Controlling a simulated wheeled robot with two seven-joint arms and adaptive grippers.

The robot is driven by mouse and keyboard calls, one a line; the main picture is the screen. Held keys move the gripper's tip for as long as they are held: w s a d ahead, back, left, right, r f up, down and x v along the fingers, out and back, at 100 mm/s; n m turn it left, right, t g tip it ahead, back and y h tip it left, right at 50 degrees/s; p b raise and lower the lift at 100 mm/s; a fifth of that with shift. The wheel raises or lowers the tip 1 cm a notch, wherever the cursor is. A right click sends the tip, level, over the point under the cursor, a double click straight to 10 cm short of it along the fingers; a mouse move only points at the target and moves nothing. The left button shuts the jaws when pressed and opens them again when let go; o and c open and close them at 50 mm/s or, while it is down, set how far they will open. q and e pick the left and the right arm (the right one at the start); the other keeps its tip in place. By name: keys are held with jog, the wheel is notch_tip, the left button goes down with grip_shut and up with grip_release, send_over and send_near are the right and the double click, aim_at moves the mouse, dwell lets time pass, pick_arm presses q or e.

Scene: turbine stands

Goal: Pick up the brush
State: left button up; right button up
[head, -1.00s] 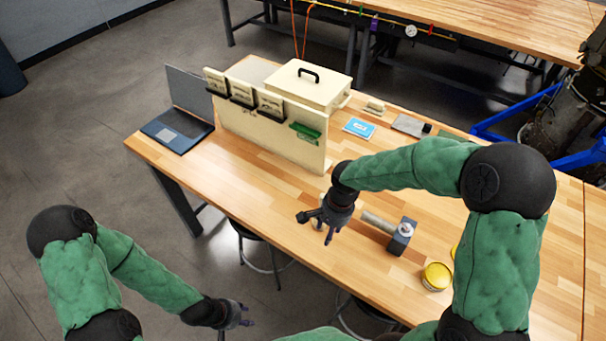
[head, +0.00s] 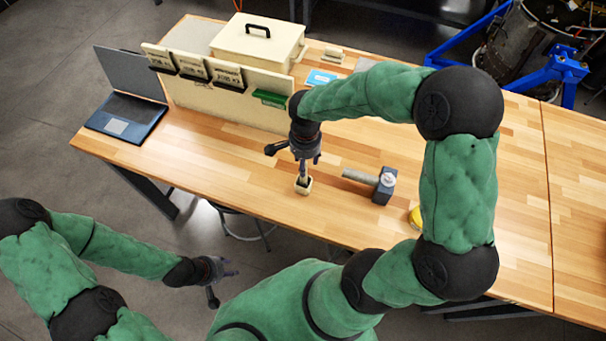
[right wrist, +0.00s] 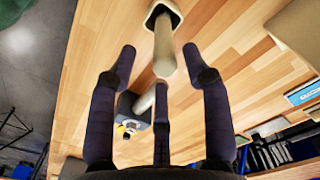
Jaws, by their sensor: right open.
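The brush (head: 303,187) stands on the wooden table near its front edge, with a pale handle and a dark-edged pale head. In the right wrist view the brush (right wrist: 164,45) shows its handle pointing toward my palm. My right gripper (head: 304,163) is open directly above it in the head view, fingers pointing down. In the right wrist view its spread fingertips (right wrist: 160,62) lie around or just short of the handle; I cannot tell if they touch it. My left gripper (head: 228,270) is open and empty, off the table's front edge at lower left.
A mallet (head: 383,184) lies right of the brush, and a yellow tin (head: 416,217) is partly hidden by my right arm. Behind stand a beige panel (head: 225,103) and a lidded box (head: 259,40). A laptop (head: 128,112) sits at left. Table left of the brush is clear.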

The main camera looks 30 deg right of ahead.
jog(key=f, duration=0.5)
jog(key=shift+w+a, duration=0.1)
jog(key=shift+w, duration=0.15)
grip_shut()
